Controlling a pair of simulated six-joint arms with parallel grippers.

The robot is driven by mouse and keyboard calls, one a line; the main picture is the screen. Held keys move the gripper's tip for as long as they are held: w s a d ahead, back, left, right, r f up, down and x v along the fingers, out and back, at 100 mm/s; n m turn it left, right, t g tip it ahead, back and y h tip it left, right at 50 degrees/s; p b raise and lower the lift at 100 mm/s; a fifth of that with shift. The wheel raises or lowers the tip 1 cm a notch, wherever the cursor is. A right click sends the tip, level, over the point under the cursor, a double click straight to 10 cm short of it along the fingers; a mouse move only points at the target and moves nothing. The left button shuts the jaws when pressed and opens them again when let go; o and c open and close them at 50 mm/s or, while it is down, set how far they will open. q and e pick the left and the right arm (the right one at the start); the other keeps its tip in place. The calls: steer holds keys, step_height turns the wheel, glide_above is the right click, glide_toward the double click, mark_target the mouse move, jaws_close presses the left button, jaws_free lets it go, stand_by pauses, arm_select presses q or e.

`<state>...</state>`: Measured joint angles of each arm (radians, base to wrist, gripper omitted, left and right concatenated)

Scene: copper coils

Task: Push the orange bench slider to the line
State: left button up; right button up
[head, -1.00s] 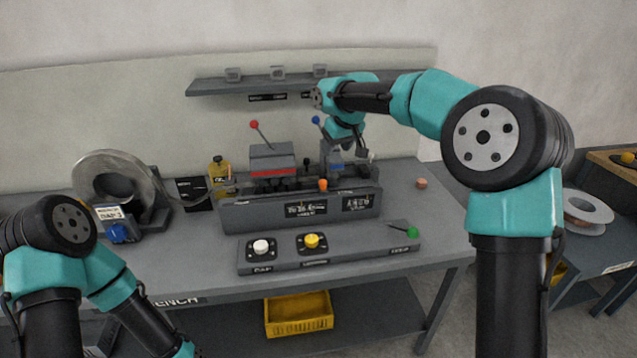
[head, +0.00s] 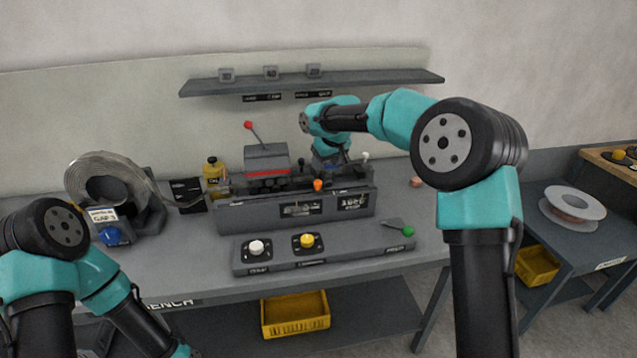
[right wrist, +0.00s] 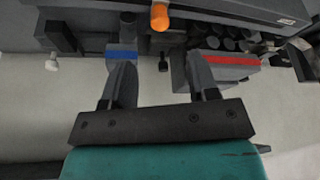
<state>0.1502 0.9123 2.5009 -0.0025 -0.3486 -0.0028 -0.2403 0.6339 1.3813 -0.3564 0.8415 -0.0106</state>
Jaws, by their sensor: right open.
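The orange slider knob (head: 318,185) stands on the rail at the front of the grey bench machine (head: 250,213). It also shows at the top of the right wrist view (right wrist: 159,17). My right gripper (head: 328,166) is over the machine, just behind the knob and partly hidden by its own arm. In the right wrist view my right gripper (right wrist: 158,78) has its two dark fingers apart with nothing held between them. The knob lies beyond the fingertips, apart from them. I cannot make out the target line. My left gripper is out of view.
A red-striped block (head: 268,165) with a red-knobbed lever stands left of the slider. A small white-topped post (head: 366,157) stands to its right. A button panel (head: 310,254) lies in front. A shelf (head: 390,80) hangs above. A metal coil (head: 107,180) stands at left.

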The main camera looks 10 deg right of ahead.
mark_target(319, 181)
steer(key=x, duration=1)
steer(key=shift+f, duration=0.15)
jaws_close()
